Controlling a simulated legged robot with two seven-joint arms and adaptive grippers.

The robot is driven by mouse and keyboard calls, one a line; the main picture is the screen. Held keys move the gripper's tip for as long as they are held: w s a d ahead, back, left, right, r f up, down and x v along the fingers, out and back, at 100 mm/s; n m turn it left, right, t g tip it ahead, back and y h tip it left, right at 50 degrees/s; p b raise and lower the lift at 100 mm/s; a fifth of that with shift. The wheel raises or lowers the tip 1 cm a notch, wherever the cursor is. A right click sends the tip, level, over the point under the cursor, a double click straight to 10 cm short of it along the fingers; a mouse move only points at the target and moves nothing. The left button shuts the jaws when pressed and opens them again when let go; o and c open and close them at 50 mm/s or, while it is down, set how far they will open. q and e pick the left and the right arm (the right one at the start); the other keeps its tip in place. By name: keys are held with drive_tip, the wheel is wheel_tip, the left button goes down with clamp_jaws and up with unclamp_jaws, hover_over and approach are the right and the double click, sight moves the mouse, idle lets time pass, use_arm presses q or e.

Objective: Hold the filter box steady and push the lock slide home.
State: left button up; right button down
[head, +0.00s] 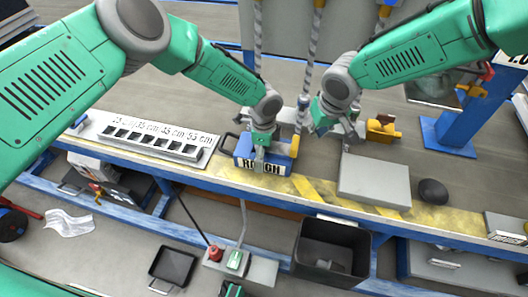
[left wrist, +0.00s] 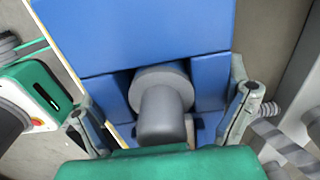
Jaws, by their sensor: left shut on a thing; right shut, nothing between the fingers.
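The filter box is most likely the blue box (head: 243,149) with a lettered white label on its front, at the front edge of the bench. It fills the middle of the left wrist view (left wrist: 140,35). My left gripper (head: 263,143) is over it, with a finger on each side of the blue part in the left wrist view (left wrist: 165,120), shut on it. A grey cylinder (left wrist: 163,110) shows between the fingers. My right gripper (head: 340,132) is shut and empty, to the right of the box and apart from it. I cannot make out the lock slide.
A grey slotted rack (head: 150,137) stands left of the box. A yellow-orange part (head: 382,131), a grey slab (head: 373,180) and a dark rounded object (head: 432,191) lie to the right. A dark open bin (head: 333,245) is below the bench edge. Striped hoses hang behind.

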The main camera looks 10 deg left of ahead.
use_arm(q)
drive_tip(key=shift+s+f, duration=0.1)
use_arm(e)
drive_tip(key=shift+r, duration=0.35)
use_arm(q)
drive_tip(key=o, duration=1.1)
drive_tip(key=shift+c, duration=0.2)
drive_tip(key=shift+r, duration=0.45)
wheel_tip(320, 180, up, 11)
drive_tip(key=shift+f, duration=0.1)
